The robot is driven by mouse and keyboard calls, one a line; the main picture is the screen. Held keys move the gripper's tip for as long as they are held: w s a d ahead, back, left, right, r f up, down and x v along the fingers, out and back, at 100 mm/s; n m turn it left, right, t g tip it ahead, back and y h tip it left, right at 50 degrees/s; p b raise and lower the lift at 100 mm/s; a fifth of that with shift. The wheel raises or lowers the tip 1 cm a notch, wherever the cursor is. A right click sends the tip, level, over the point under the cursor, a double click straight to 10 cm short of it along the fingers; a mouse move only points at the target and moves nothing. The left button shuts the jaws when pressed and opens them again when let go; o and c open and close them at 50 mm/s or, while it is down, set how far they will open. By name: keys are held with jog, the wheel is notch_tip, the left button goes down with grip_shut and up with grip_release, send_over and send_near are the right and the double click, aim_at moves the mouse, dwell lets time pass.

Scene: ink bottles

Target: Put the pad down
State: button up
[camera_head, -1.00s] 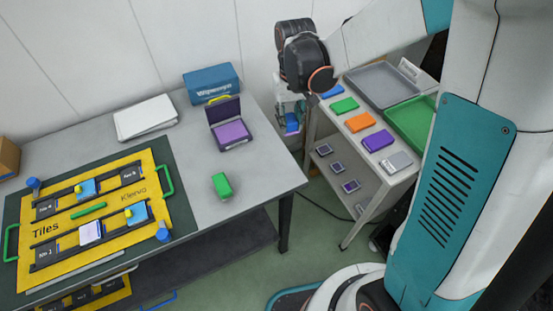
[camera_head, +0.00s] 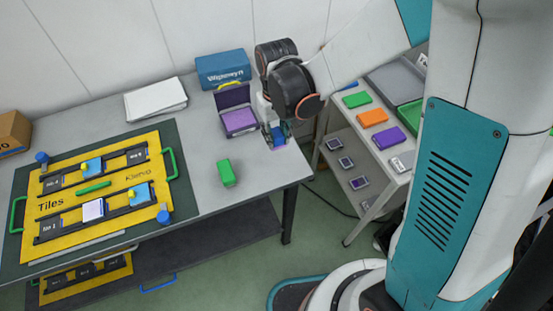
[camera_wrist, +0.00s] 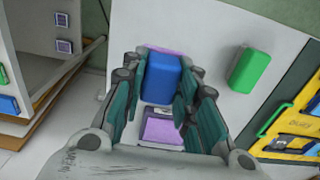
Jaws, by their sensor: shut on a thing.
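My gripper (camera_head: 274,132) is shut on a blue block-shaped pad (camera_wrist: 162,78), which sits between the fingers in the wrist view. A purple edge (camera_head: 279,148) shows beneath the pad. The pad is over the right end of the grey table (camera_head: 215,205), near its edge. I cannot tell whether it touches the table top. An open dark case with a purple pad (camera_head: 239,121) inside stands just left of my gripper. A green block (camera_head: 228,172) lies on the table in front, and it also shows in the wrist view (camera_wrist: 250,70).
A yellow tile board (camera_head: 110,190) on a dark mat fills the left of the table. A blue box (camera_head: 222,69) and white sheets (camera_head: 156,99) stand at the back. A cart (camera_head: 350,125) with coloured blocks is at the right. Table room is clear around the green block.

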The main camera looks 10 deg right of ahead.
notch_tip(320, 180, down, 9)
jog(key=b, duration=0.5)
jog(key=shift+f, duration=0.1)
jog(key=shift+f+b, duration=0.15)
jog(key=shift+b, duration=0.2)
jog(key=o, duration=1)
jog(key=shift+o, duration=0.2)
notch_tip(320, 180, up, 12)
jog(key=p, duration=0.4)
jog(key=shift+r, duration=0.2)
